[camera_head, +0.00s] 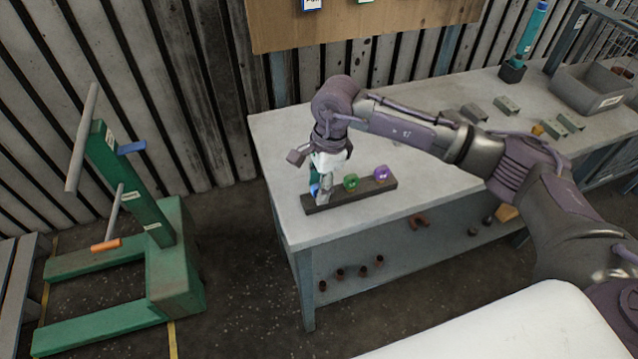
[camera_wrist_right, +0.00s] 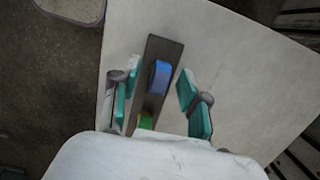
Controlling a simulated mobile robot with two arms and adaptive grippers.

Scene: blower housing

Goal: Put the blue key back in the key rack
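The dark key rack (camera_head: 358,196) is a long narrow block on the grey workbench, near its front left corner. A green key (camera_head: 351,183) and a purple key (camera_head: 381,173) stand in its middle and right part. The blue key (camera_wrist_right: 159,78) is at the rack's left end, upright as far as I can tell; in the head view only a bit of blue (camera_head: 314,190) shows beside my gripper. My right gripper (camera_head: 322,190) is open over that end. In the wrist view its teal-padded fingers are on either side of the blue key, with gaps. My left gripper is not in view.
A grey bin (camera_head: 590,88) and several small metal blocks (camera_head: 508,105) lie on the bench's right part. A bottle (camera_head: 531,28) stands in a holder at the back. A green frame (camera_head: 172,258) stands on the floor at left. The bench top behind the rack is clear.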

